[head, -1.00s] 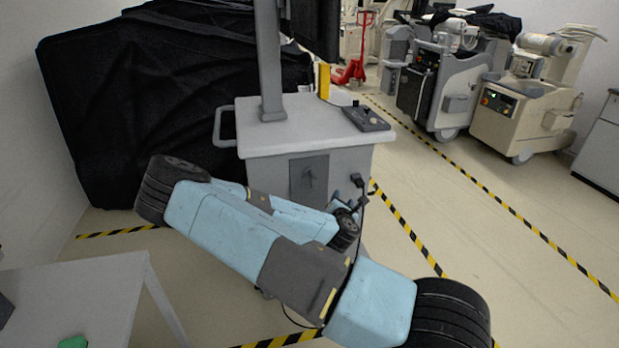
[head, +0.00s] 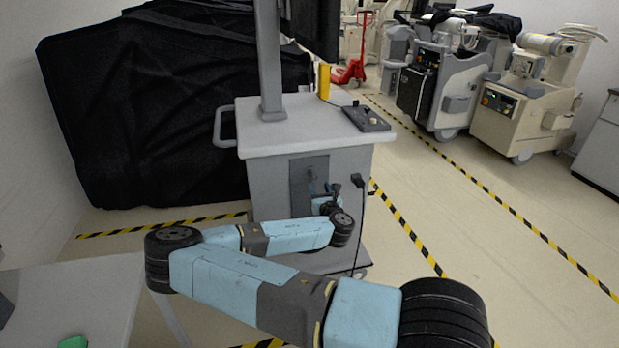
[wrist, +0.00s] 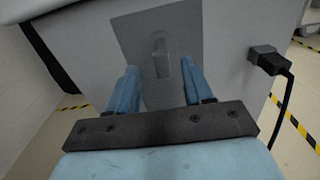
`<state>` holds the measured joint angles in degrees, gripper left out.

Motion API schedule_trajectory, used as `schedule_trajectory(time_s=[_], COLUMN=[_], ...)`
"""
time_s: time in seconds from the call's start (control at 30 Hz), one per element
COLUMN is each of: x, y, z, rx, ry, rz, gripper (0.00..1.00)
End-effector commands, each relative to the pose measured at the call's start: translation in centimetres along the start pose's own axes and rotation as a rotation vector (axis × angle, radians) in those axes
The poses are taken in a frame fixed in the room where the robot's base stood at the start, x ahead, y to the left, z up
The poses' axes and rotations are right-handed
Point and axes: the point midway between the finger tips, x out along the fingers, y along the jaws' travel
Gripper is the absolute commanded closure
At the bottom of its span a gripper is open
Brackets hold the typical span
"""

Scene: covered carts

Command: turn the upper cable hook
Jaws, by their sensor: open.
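The upper cable hook (head: 357,181) is a small black piece at the right of the cart's grey front, with a black cable hanging from it. In the wrist view the black hook (wrist: 267,60) stands out to the right of my gripper, clear of the fingers. My gripper (wrist: 161,72) is open, its two blue fingers pointing at a grey panel (wrist: 133,38). A small upright grey handle (wrist: 160,62) on that panel appears between the fingertips; I cannot tell whether they touch it. A lower hook cannot be made out clearly.
The cart (head: 264,185) has a flat top with a post and a black control box (head: 366,119). A black-draped bulk (head: 160,100) stands behind it at left. A grey table (head: 75,300) is at front left. Floor (head: 480,230) to the right is open, with striped tape.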

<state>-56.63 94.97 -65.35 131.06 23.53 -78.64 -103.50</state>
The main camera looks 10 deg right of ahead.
Motion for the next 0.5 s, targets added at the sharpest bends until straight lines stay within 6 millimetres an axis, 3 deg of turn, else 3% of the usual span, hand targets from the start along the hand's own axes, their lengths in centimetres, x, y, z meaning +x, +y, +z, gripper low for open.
schedule_trajectory(time_s=[0.3, 0.5], x=[5.6, 8.0], y=[0.0, 0.0], z=[0.0, 0.1], rx=[0.003, 0.003], ry=[-0.001, -0.002], rz=[0.000, 0.000], gripper=[0.49, 0.49])
